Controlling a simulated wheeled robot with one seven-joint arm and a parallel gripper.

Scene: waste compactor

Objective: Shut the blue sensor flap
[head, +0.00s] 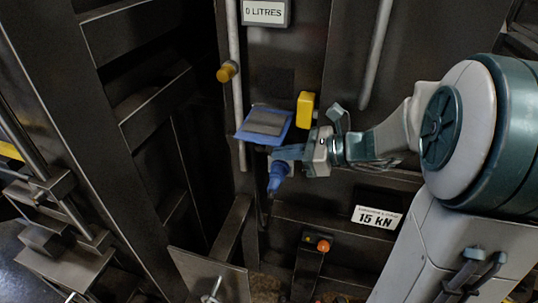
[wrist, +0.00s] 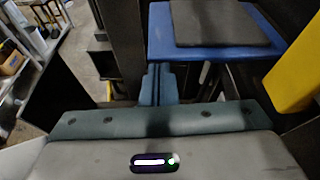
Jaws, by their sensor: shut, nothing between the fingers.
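The blue sensor flap (head: 243,134) stands out from the dark machine wall in the head view, with a grey plate on its upper face. It looks open and roughly level. In the wrist view the flap (wrist: 161,28) fills the upper middle, its dark plate facing up. My gripper (head: 276,182) is shut and empty, just below the flap and a little to its right in the head view. In the wrist view its blue fingers (wrist: 158,86) appear just under the flap's near left edge. I cannot tell whether they touch it. The flap's underside is hidden.
A yellow block (head: 305,110) sits on the wall right of the flap, close to my wrist. A yellow-brown knob (head: 228,71) and a vertical pipe (head: 236,110) are to the left. A "15 kN" label (head: 377,216) and an orange button (head: 323,245) are lower down.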

